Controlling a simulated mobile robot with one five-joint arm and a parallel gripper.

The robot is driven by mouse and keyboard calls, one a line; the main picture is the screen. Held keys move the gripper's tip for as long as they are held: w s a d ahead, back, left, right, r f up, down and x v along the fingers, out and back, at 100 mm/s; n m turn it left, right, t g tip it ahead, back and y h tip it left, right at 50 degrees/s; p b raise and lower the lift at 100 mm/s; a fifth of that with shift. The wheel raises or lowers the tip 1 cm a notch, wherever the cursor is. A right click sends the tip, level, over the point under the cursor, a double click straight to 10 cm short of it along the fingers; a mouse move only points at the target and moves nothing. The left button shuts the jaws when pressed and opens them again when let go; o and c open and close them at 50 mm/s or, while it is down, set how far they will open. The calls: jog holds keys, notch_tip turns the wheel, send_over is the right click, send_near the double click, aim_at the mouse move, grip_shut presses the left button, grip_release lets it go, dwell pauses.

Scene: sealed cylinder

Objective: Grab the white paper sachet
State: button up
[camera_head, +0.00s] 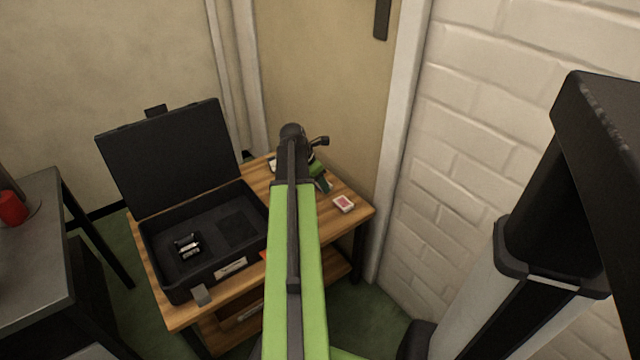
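My green arm reaches up the middle of the view over the wooden table. My gripper (323,184) is at its far end, above the back right of the table, mostly hidden behind the arm's dark wrist. Its fingers are too small and covered to show whether they are open or shut. A small whitish thing (272,164) shows just left of the wrist, partly hidden; it may be the white paper sachet, but I cannot tell. A small white packet with a red-pink face (343,203) lies on the table, right of and nearer than my gripper, apart from it.
An open black case (155,245) fills the table's left side, its lid (168,155) raised; a small dark and silver object (187,246) lies inside. The wooden table (352,222) stands near a door and a white brick wall (520,130). A grey table (35,250) with a red object (12,207) is left.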

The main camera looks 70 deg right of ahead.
notch_tip(320, 180, up, 10)
jog(key=p, duration=0.9)
jog(key=shift+p, duration=0.35)
